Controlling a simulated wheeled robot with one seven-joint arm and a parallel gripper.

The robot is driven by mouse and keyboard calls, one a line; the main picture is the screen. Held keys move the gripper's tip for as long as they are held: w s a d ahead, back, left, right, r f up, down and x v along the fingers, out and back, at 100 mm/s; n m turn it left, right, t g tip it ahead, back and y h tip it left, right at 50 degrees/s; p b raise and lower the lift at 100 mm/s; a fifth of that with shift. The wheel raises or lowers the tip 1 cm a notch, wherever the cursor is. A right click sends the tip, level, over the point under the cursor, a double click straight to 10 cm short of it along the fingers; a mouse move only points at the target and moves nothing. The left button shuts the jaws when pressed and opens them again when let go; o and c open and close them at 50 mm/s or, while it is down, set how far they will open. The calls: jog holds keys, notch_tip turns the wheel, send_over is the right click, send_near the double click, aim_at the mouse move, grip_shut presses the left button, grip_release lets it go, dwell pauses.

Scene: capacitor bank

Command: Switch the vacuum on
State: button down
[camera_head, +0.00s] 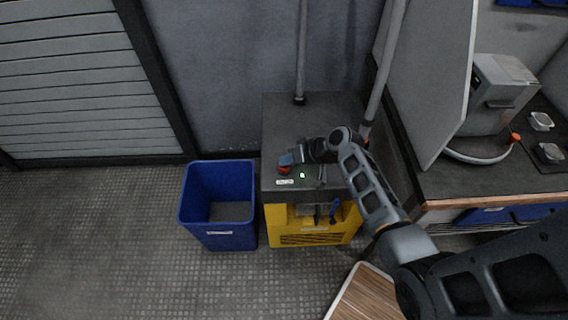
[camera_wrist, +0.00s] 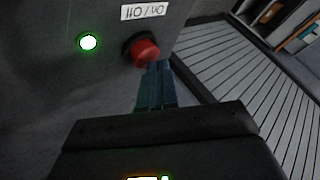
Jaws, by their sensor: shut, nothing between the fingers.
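The vacuum is a yellow and dark grey box (camera_head: 312,232) standing against the wall. On its top, near the front left corner, is a red button (camera_head: 284,170) with a white label and a lit green lamp (camera_head: 302,175). In the wrist view the red button (camera_wrist: 145,53) sits in a dark collar beside the glowing green lamp (camera_wrist: 88,42), under the label (camera_wrist: 144,11). My gripper (camera_head: 287,158) is shut and empty, with its fingertips right at the button. In the wrist view the blue-grey fingers (camera_wrist: 156,80) reach the button's lower edge; whether they touch it I cannot tell.
A blue bin (camera_head: 218,205) stands on the floor left of the vacuum. Two pipes rise behind it. A workbench (camera_head: 465,180) with a grey machine (camera_head: 497,92) is at the right. A wooden surface (camera_head: 365,295) is at the bottom. Floor at left is clear.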

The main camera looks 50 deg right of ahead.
aim_at(287, 166)
jog(key=shift+r+p, duration=2)
jog(key=shift+r, duration=0.7)
